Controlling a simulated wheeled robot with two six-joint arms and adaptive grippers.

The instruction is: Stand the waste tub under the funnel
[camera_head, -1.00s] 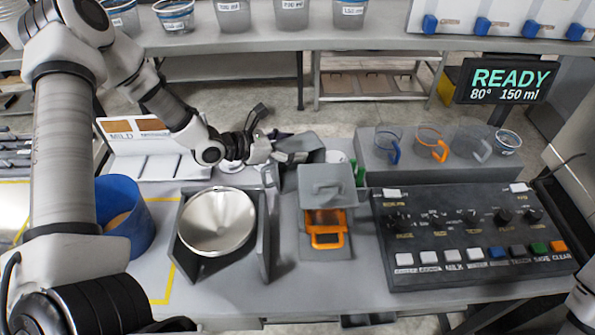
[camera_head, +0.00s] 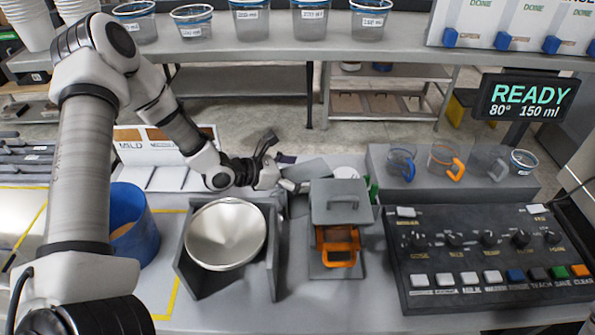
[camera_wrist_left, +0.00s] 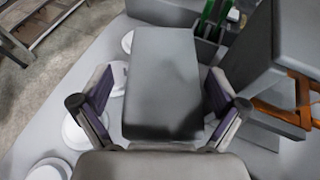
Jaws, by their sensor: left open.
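The waste tub is most likely the blue tub (camera_head: 135,225) at the left in the head view, partly hidden behind my left arm, with something tan inside. The funnel (camera_head: 226,233) is a wide silver cone in a grey angular stand (camera_head: 268,268), to the right of the tub. The tub stands beside this stand, not under the cone. My left gripper (camera_head: 290,183) is beyond the funnel, away from the tub. In the left wrist view its open fingers (camera_wrist_left: 160,112) lie on either side of a grey block (camera_wrist_left: 165,75). Contact with the block cannot be told.
A grey machine with an orange-handled part (camera_head: 338,247) stands right of the funnel stand. A button panel (camera_head: 490,255) fills the right. Cups stand on a grey riser (camera_head: 440,190). Yellow tape (camera_head: 172,295) marks the table near the tub. White discs (camera_wrist_left: 75,132) lie near my left gripper.

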